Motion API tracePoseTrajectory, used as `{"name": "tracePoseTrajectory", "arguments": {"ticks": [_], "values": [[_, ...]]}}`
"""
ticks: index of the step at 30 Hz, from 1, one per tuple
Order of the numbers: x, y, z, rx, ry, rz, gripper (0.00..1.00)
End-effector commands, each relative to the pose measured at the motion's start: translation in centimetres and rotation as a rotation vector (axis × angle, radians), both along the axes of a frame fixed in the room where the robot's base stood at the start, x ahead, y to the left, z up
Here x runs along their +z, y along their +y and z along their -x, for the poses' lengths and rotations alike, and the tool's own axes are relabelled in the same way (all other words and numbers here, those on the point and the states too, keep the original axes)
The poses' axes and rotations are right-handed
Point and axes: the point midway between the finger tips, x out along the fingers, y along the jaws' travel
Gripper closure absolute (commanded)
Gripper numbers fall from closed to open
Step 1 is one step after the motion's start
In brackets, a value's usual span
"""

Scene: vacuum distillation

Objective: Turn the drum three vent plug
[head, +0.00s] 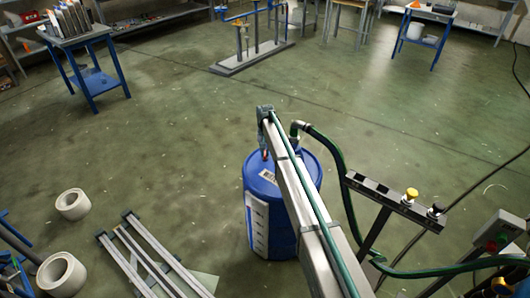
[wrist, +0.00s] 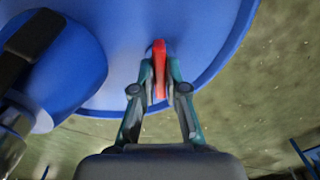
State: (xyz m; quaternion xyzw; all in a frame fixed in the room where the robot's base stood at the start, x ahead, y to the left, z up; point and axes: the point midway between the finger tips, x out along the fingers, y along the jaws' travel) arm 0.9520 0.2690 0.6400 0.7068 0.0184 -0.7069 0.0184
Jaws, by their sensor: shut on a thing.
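A blue drum (head: 270,235) with a white label stands on the floor in the middle of the head view. Its blue lid (wrist: 120,30) fills the upper part of the wrist view. A red vent plug (wrist: 159,62) stands out near the lid's edge, and a bit of red also shows in the head view (head: 264,155). My gripper (wrist: 160,75) has its two fingers closed on either side of the red plug. In the head view my arm hides part of the lid.
A green hose (head: 338,170) runs from the drum top to the right. A post with a yellow knob (head: 411,193) and a black knob (head: 437,209) stands right of the drum. Metal rails (head: 150,258) and white rings (head: 73,204) lie left.

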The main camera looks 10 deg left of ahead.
Motion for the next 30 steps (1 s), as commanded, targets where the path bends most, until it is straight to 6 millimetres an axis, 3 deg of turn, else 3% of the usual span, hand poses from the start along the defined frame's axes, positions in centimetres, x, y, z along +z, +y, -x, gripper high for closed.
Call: {"name": "tracePoseTrajectory", "arguments": {"ticks": [15,30], "values": [[0.02,0.00,-0.01,-0.452,0.000,0.000,1.00],[0.02,0.00,-0.01,-0.641,0.000,0.000,1.00]]}}
